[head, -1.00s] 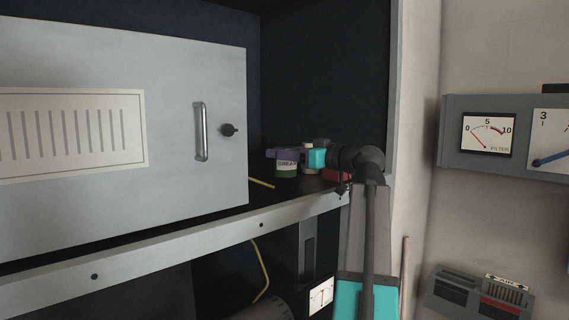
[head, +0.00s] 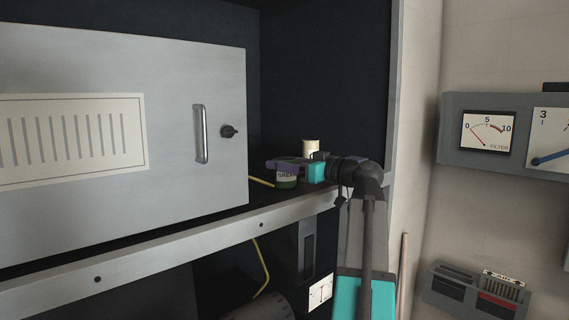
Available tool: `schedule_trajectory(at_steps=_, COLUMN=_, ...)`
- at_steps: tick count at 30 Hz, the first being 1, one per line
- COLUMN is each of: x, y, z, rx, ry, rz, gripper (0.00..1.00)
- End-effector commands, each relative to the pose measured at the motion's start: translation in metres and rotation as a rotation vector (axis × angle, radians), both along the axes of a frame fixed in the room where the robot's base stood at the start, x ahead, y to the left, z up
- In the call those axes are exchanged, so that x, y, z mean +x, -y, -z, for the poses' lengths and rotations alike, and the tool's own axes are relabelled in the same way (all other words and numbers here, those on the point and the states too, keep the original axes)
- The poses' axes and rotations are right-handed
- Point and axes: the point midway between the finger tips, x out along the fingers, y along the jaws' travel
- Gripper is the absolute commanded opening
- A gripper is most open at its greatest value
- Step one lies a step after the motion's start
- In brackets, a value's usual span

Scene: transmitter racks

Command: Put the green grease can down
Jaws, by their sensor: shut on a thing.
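The green grease can (head: 287,180) has a pale label band and stands upright on or just above the rack shelf, right of the grey cabinet front. My gripper (head: 280,165), with dark purple fingers and a teal body, reaches in from the right and is shut on the can near its top. The fingers hide the can's upper part. I cannot tell whether the can's base touches the shelf (head: 222,222).
A cream cylinder (head: 311,146) stands behind my gripper. A yellow cable (head: 261,182) lies beside the can and another hangs below the shelf. The grey cabinet with a handle (head: 201,133) bounds the left; the rack post (head: 396,100) bounds the right.

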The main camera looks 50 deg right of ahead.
Motion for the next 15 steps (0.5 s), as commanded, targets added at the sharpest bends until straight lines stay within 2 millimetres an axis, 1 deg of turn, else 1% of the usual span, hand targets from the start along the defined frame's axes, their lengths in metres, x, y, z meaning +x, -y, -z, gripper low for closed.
schedule_trajectory(at_steps=8, x=0.0, y=-0.0001, z=0.003, rx=0.0, ry=0.001, rz=0.0, gripper=0.15)
schedule_trajectory(at_steps=9, x=0.0, y=-0.0001, z=0.0025, rx=0.0, ry=0.0, rz=0.0, gripper=0.57)
schedule_trajectory(at_steps=11, x=0.0, y=-0.0001, z=0.0024, rx=0.0, ry=0.0, rz=0.0, gripper=0.67)
schedule_trajectory(at_steps=12, x=0.0, y=-0.0001, z=0.0024, rx=0.0, ry=0.0, rz=0.0, gripper=0.69)
schedule_trajectory(at_steps=15, x=0.0, y=-0.0001, z=0.0024, rx=0.0, ry=0.0, rz=0.0, gripper=0.69)
